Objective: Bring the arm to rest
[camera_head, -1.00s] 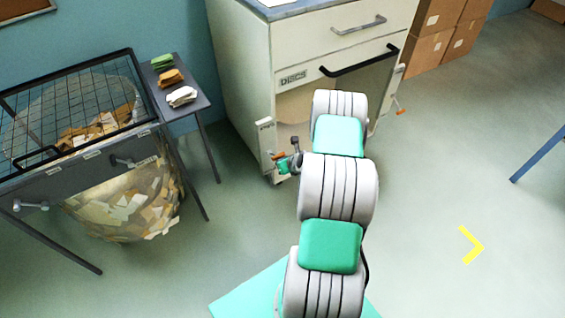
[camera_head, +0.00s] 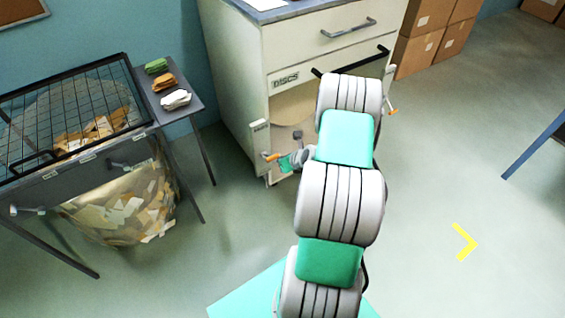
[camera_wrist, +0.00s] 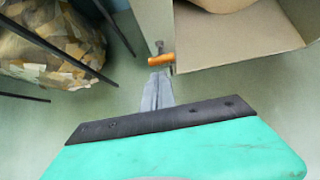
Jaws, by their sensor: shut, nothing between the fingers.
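My arm (camera_head: 340,200) reaches forward from the bottom of the head view toward the pale cabinet (camera_head: 232,85). My gripper (camera_wrist: 158,78) shows in the wrist view as shut grey fingers with nothing between them. The fingertips are close to an orange lever (camera_wrist: 161,59) at the cabinet's lower left corner; I cannot tell whether they touch it. In the head view the lever (camera_head: 270,156) shows beside the green and grey hand (camera_head: 290,161), which is partly hidden by my arm.
A dark table with a wire-mesh lid (camera_head: 70,105) and a clear bag of paper scraps (camera_head: 125,205) stands left. A small side table (camera_head: 188,117) holds folded bundles. Cardboard boxes (camera_head: 425,45) stand back right, a blue table leg (camera_head: 530,155) right. Floor around the yellow mark (camera_head: 465,242) is clear.

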